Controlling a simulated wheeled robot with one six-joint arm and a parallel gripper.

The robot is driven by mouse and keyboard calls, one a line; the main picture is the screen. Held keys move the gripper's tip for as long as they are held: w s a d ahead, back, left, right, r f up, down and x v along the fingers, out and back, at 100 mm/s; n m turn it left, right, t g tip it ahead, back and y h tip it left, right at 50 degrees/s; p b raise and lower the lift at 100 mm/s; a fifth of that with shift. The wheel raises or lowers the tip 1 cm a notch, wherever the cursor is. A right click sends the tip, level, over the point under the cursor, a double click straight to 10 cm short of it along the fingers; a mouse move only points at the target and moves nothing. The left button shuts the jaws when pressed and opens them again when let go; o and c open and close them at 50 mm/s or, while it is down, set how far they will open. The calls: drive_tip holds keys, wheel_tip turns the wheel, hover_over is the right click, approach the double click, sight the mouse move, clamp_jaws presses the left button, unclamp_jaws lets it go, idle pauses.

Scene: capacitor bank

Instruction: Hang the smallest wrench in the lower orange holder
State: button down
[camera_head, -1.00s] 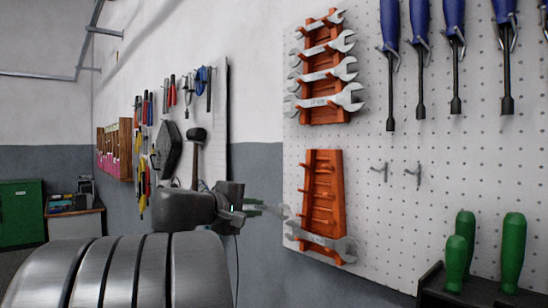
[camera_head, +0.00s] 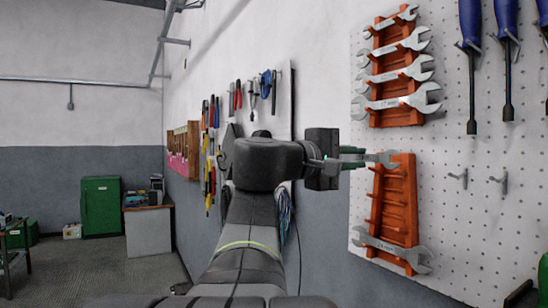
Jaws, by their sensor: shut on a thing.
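My gripper (camera_head: 352,158) is shut on a small grey open-ended wrench (camera_head: 382,157) and holds it roughly level, its free open end pointing right. That end appears in front of the top of the lower orange holder (camera_head: 394,205); I cannot tell whether they touch. The lower holder is fixed on the white pegboard and has several pegs. A large wrench (camera_head: 392,249) hangs across its bottom, and its upper slots look empty. The upper orange holder (camera_head: 392,88) carries several wrenches of rising size from top to bottom.
Blue-handled screwdrivers (camera_head: 506,20) hang at the upper right. Empty metal hooks (camera_head: 478,180) stick out of the pegboard right of the lower holder. Pliers and other tools (camera_head: 252,92) hang on a farther board at the left. A green cabinet (camera_head: 101,205) stands at the far left.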

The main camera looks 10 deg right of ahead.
drive_tip(key=shift+f+p+x, duration=0.1)
drive_tip(key=shift+p+x, duration=0.1)
drive_tip(key=shift+x, duration=1.2)
drive_tip(key=shift+f+p+x, duration=0.15)
drive_tip(key=shift+x, duration=1.25)
drive_tip(key=shift+w+d+f+b, duration=0.2)
drive_tip(key=shift+d+f+b, duration=0.3)
drive_tip(key=shift+f+b, duration=0.1)
drive_tip(key=shift+w+d+f, duration=0.1)
drive_tip(key=shift+w+d, duration=0.1)
drive_tip(key=shift+d, duration=0.15)
drive_tip(key=c, duration=1.3)
unclamp_jaws()
drive_tip(key=shift+a+b, duration=0.1)
drive_tip(key=shift+b, duration=0.2)
drive_tip(key=b+v, duration=0.2)
drive_tip(key=v, duration=1.1)
drive_tip(key=shift+s+a+b, duration=0.2)
drive_tip(key=shift+a+b, duration=0.05)
drive_tip(key=shift+b, duration=0.15)
